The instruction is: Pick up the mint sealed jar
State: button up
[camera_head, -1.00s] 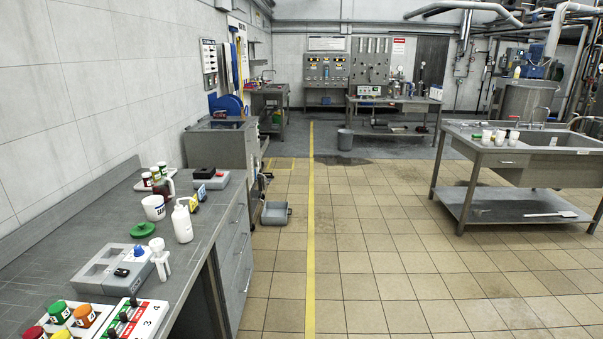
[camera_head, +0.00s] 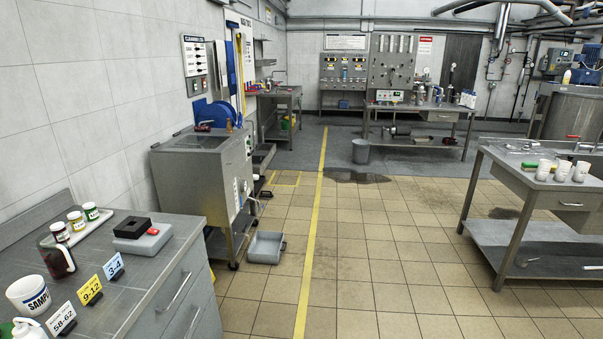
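I cannot make out a jar that is clearly mint in this view. My gripper is not in view.
The left bench (camera_head: 135,290) holds a white sample cup (camera_head: 28,295), number cards (camera_head: 90,290) and a grey box (camera_head: 146,240). A grey bin (camera_head: 265,247) sits on the floor. The tiled middle floor is clear.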

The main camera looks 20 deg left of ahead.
aim_at(92, 213)
jog(key=i, duration=0.9)
jog(key=i+u, duration=0.1)
jog(key=i, duration=0.8)
jog(key=i+l+u, duration=0.1)
jog(key=i+u, duration=0.35)
jog(key=i+l+u, duration=0.25)
jog(key=u, duration=0.2)
jog(key=i+l+u, duration=0.7)
jog(key=l+u, duration=0.15)
jog(key=i+l+u, duration=0.2)
jog(key=l+u, duration=0.25)
jog(key=l, duration=0.15)
jog(key=i+l+u, duration=0.1)
jog(key=l+u, duration=0.35)
jog(key=l, duration=0.15)
